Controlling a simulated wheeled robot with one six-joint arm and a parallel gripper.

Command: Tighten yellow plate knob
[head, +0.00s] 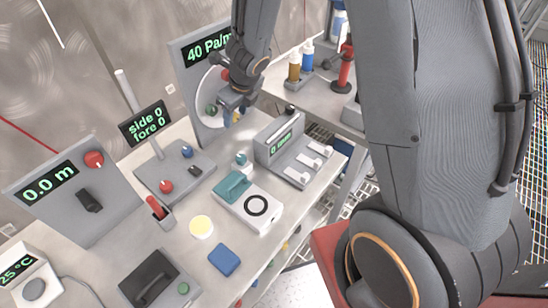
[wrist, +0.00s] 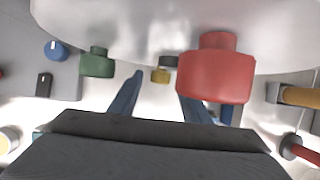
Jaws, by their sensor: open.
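A pale round plate (head: 203,100) stands upright on the panel marked 40 Pa/m. It fills the top of the wrist view (wrist: 150,25). The small yellow knob (wrist: 160,76) shows between my fingertips in that view, with a dark piece beside it. I cannot tell how far beyond the fingertips it is. A large red knob (wrist: 217,75) is close on the right, and a green knob (wrist: 97,64) is on the left. My gripper (wrist: 159,82) is open and empty, its fingers pointing toward the plate. In the head view my gripper (head: 231,105) partly hides the plate's right side.
A grey box with a 0 display (head: 280,140) and white sliders stands right of the plate. A teal-handled white device (head: 247,204) lies in front. A side 0 fore 0 display (head: 145,122) stands left. Bottles (head: 307,56) stand on the shelf behind.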

